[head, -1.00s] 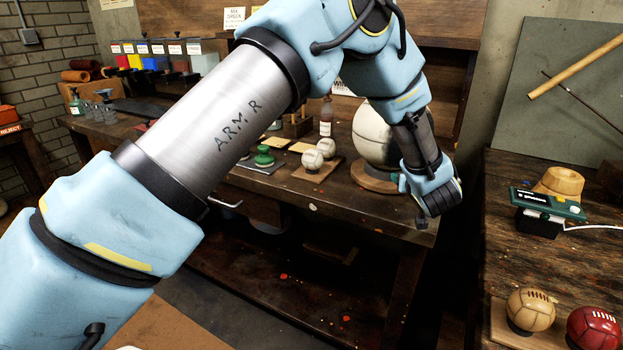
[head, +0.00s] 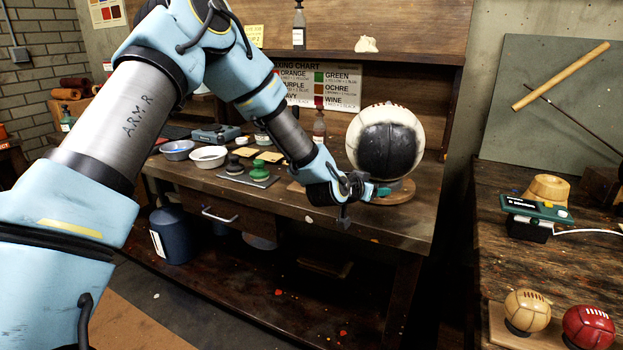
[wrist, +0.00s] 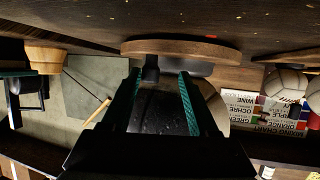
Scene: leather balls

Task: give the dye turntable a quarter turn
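The dye turntable (head: 402,193) is a round wooden disc near the right end of the bench. A big white ball with a black panel (head: 388,148) stands on it. My gripper (head: 381,191) is at the disc's front left in the head view. The wrist view is upside down: the disc (wrist: 180,47) is at the top, with a short dark peg (wrist: 151,70) at its edge. My gripper's teal fingers (wrist: 160,95) are apart, and the peg appears in the gap between them, nearer one finger. Whether a finger touches it I cannot tell.
Bowls (head: 208,157), a green-knobbed tool (head: 262,171) and a bottle (head: 319,125) stand left of my gripper. A mixing chart (head: 335,88) hangs behind. The right bench holds a green device (head: 537,207) and two small balls (head: 527,311). The bench front by the turntable is clear.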

